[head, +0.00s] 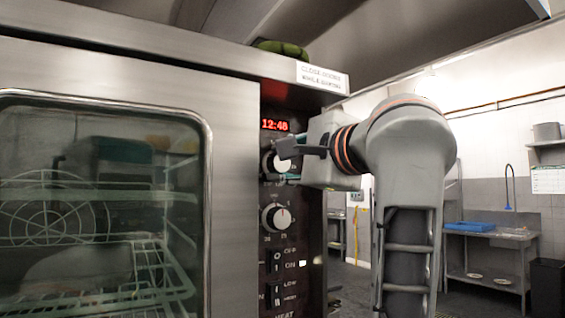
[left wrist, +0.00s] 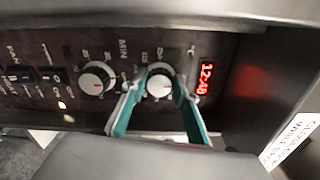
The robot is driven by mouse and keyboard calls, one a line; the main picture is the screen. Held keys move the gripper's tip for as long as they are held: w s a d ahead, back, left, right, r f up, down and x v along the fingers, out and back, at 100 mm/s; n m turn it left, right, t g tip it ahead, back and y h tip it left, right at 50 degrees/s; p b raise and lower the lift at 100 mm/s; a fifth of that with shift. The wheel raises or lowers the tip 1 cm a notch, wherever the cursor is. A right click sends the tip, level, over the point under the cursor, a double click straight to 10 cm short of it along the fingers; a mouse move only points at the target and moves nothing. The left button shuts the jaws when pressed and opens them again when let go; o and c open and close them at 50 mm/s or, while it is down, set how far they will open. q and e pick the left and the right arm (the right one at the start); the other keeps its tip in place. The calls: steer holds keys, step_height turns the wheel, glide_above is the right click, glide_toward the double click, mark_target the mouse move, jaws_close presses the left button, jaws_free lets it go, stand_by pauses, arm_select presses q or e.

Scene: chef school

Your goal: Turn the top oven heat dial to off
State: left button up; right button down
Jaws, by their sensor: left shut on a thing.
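The top oven heat dial (head: 283,163) is a round silver-white knob on the dark control panel, just below the red clock display. In the left wrist view the dial (left wrist: 159,86) sits between the two teal fingers, with a red mark on its face. My left gripper (head: 284,165) is shut on this dial, one finger on each side of it; it also shows in the left wrist view (left wrist: 160,82). The fingers partly hide the dial and its printed scale in the head view. My right gripper is not in view.
A second dial (head: 274,217) sits directly below, with rocker switches (head: 277,262) under it. The glass oven door (head: 95,210) is shut at the left. A red clock display (head: 275,125) reads 12:48. A steel table (head: 490,238) stands far right.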

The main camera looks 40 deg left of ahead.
arm_select(q)
steer(key=o, duration=1.1)
steer(key=shift+m, duration=0.3)
